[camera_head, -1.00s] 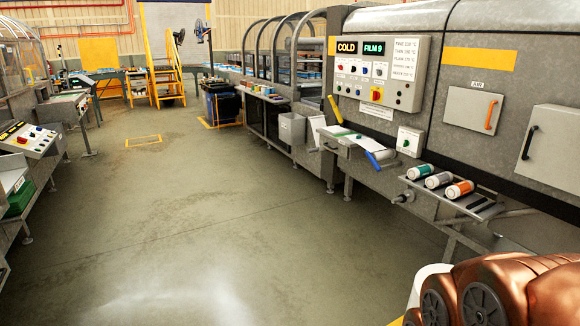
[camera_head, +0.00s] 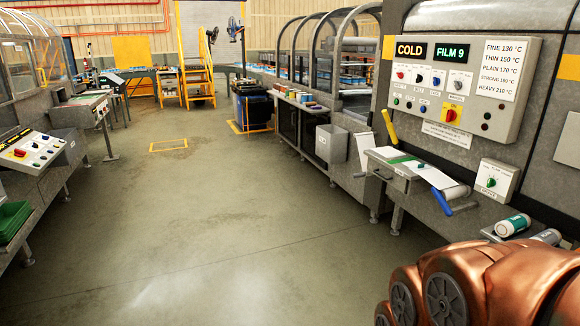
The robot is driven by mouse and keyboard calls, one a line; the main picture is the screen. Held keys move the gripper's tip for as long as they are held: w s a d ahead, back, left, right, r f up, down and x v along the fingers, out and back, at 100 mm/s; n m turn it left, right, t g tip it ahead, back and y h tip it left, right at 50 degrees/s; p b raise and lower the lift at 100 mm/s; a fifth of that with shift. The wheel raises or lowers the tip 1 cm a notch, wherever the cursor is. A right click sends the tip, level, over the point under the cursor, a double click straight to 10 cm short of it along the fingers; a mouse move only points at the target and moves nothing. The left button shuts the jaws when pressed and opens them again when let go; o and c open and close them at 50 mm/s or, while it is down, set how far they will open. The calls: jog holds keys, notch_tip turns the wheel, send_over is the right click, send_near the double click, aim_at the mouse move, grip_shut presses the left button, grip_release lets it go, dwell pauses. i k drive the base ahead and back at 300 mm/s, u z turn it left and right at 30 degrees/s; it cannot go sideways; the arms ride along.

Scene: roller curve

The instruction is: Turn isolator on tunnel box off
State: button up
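A grey control box (camera_head: 507,110) is fixed to the machine at the upper right. It has lit COLD and FILM 9 displays, several small knobs and a printed temperature list. A red rotary isolator (camera_head: 451,115) on a yellow plate sits low in the middle of the box, with a label strip below it. Its exact knob angle is too small to tell. My copper-coloured arm fills the lower right corner, apart from the box. My gripper does not show.
A tray with a blue-handled roller (camera_head: 447,198) juts out below the box. A small box with a green knob (camera_head: 496,180) and white cylinders (camera_head: 513,225) are to its right. Another console (camera_head: 40,148) stands at left. The floor (camera_head: 210,230) between is open.

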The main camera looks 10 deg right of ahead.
aim_at(451, 115)
jog(key=z, duration=0.05)
jog(key=i, duration=2.85)
jog(key=z, duration=0.15)
